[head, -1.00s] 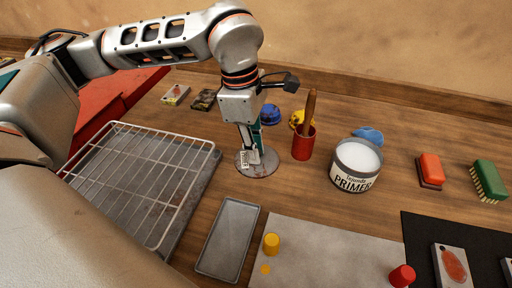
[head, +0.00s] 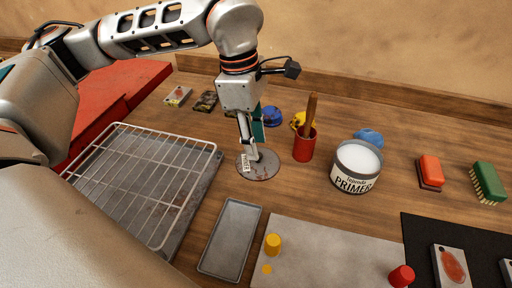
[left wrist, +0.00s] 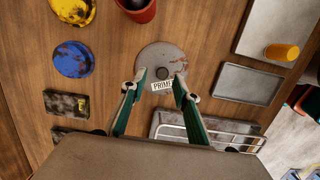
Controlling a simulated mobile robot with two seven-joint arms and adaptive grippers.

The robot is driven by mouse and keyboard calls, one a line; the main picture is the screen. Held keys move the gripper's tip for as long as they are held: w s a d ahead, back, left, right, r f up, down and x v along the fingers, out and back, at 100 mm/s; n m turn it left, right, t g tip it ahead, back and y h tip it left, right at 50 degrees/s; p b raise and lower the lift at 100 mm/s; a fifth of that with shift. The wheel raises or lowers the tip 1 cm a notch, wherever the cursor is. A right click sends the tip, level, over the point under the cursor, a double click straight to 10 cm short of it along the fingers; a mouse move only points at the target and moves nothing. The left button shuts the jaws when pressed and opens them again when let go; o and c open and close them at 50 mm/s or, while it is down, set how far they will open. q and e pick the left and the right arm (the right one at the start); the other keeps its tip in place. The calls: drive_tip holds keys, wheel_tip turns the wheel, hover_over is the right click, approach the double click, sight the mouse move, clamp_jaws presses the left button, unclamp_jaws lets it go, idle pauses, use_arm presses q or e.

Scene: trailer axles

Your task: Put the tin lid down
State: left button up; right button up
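The tin lid (head: 264,172) is a round grey disc with red stains, a small dark knob and a white label. It lies flat on the wooden table, between the wire rack and the red pot. It also shows in the left wrist view (left wrist: 150,58). My left gripper (left wrist: 161,77) is just above the lid, with its two green-backed fingers spread apart on either side of the knob and label. It is open and holds nothing. In the head view, the left gripper (head: 252,155) hides part of the lid. My right gripper is in neither view.
The open primer tin (head: 357,168) stands right of the red pot (head: 304,145) with its wooden handle. A wire rack (head: 140,185) lies left, and an empty grey tray (head: 230,240) in front. Blue and yellow lumps sit behind. Brushes lie at the right.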

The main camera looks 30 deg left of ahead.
use_arm(q)
wheel_tip(320, 180, up, 9)
drive_tip(key=a+p, duration=0.1)
drive_tip(key=shift+s+a, duration=0.15)
idle(0.5)
